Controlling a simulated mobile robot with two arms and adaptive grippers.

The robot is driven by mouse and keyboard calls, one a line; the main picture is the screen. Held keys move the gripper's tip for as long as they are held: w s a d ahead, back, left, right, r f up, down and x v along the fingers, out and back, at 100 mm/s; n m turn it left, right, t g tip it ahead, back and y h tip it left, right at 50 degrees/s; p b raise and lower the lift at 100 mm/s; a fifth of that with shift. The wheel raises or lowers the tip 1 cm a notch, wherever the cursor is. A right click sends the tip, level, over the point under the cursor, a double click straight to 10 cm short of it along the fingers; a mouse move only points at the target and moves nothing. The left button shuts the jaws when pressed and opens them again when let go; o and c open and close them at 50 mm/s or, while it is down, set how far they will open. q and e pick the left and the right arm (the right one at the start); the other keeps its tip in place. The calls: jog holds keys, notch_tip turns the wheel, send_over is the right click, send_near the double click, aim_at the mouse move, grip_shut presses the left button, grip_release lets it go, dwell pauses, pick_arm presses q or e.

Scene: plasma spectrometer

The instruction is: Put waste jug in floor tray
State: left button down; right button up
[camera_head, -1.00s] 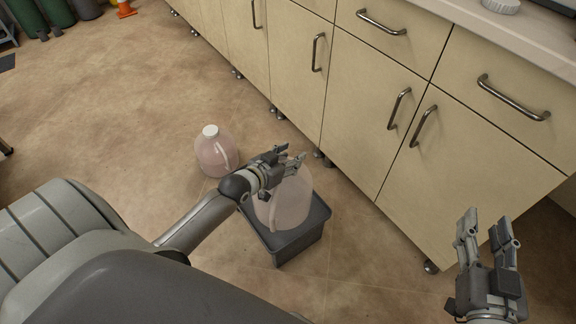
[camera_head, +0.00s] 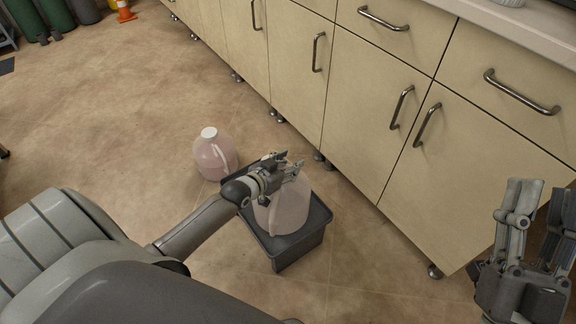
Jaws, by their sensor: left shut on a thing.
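A translucent pinkish jug (camera_head: 284,215) is at the dark grey floor tray (camera_head: 300,250). It looks upright and within the tray's rim; whether its base touches the tray bottom I cannot tell. My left gripper (camera_head: 288,166) is shut on the top of this jug and hides its cap. A second pinkish jug with a white cap (camera_head: 214,155) stands on the floor to the left of the tray. My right gripper (camera_head: 535,205) is at the right edge, away from the jugs, with its fingers apart and nothing between them.
Beige cabinets (camera_head: 350,110) with metal handles run along the right behind the tray, under a pale countertop (camera_head: 520,30). An orange cone (camera_head: 124,12) and dark green cylinders (camera_head: 55,14) stand far back left. The brown floor (camera_head: 110,110) at left is clear.

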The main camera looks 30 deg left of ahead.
dwell(0.3)
pick_arm(q)
jog(key=c, duration=0.7)
grip_release()
jog(key=shift+f, duration=0.1)
